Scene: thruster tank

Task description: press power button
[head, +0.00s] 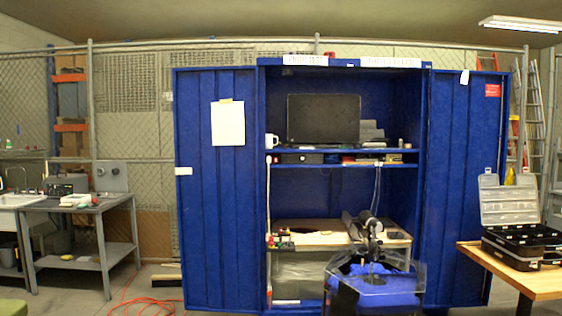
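No power button can be made out at this distance. A blue cabinet (218,190) stands open across the middle, with its doors swung out. Small electronic boxes lie on its middle shelf, including a black box (302,158) and a tan-fronted box (393,158). A dark monitor (323,119) stands above them. In front, at the bottom, is a clear-walled tank (412,273) with blue inside and a black upright device over it. Any button on these is too small to see. I cannot identify my gripper in this view.
A wooden table (519,281) with an open black case (521,246) stands at right. A grey workbench (91,207) and a white sink (17,200) are at left. An orange cable (143,302) lies on the floor left of the cabinet. A white mug (271,141) stands beside the monitor.

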